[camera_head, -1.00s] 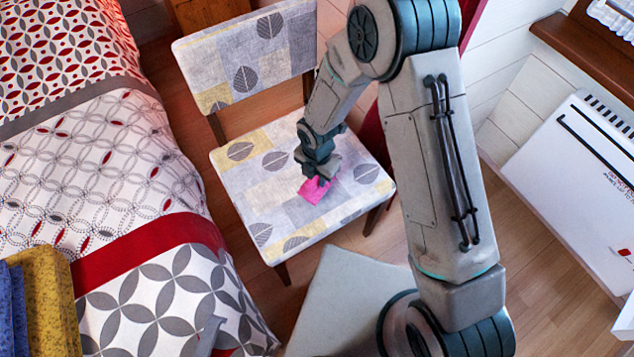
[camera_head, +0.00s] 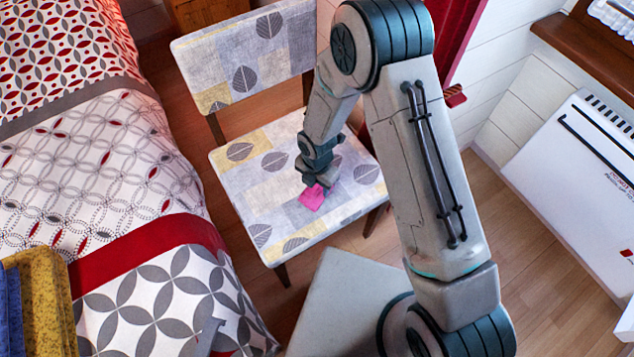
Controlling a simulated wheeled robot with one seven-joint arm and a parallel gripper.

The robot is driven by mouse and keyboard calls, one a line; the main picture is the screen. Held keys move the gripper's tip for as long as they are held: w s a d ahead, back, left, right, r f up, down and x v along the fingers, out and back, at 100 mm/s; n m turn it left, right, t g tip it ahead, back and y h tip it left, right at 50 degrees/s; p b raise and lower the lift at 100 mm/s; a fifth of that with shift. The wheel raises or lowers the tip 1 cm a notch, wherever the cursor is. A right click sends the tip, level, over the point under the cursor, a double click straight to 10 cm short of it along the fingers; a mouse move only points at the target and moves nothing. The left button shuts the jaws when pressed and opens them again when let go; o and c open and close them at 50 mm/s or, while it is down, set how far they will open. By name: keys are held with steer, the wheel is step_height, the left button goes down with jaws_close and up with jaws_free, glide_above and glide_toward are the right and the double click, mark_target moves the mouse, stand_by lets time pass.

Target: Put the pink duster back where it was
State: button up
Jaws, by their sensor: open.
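The pink duster (camera_head: 312,197) lies on the seat of the patterned chair (camera_head: 247,190), towards the front middle of the seat. It looks like a small flat piece of bright pink cloth. My gripper (camera_head: 318,184) points down just above and behind the duster's upper edge. It is open; its fingers are small and dark, and I cannot tell whether they touch the duster. Part of the duster's far edge is hidden by the gripper.
A bed (camera_head: 110,180) with a patterned cover stands close on the left of the chair. Folded yellow (camera_head: 45,300) and blue cloths lie on its near corner. A white heater (camera_head: 580,170) is on the right wall. Wooden floor (camera_head: 550,260) is bare at the right.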

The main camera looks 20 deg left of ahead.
step_height(320, 180, up, 12)
steer(key=p, duration=0.2)
stand_by(0.4)
steer(key=w+d+r+m+t, duration=0.1)
steer(key=w+d+r+m, duration=0.2)
steer(key=d+r+m, duration=1.3)
steer(key=s+d+r+m, duration=0.4)
steer(key=s+d+m, duration=0.1)
steer(key=d+m, duration=0.2)
steer(key=s+d+r+m, duration=0.4)
steer(key=d+m, duration=0.4)
steer(key=m, duration=0.2)
steer(key=shift+s+r+t, duration=0.2)
steer(key=shift+s+t, duration=0.2)
steer(key=shift+s, duration=0.35)
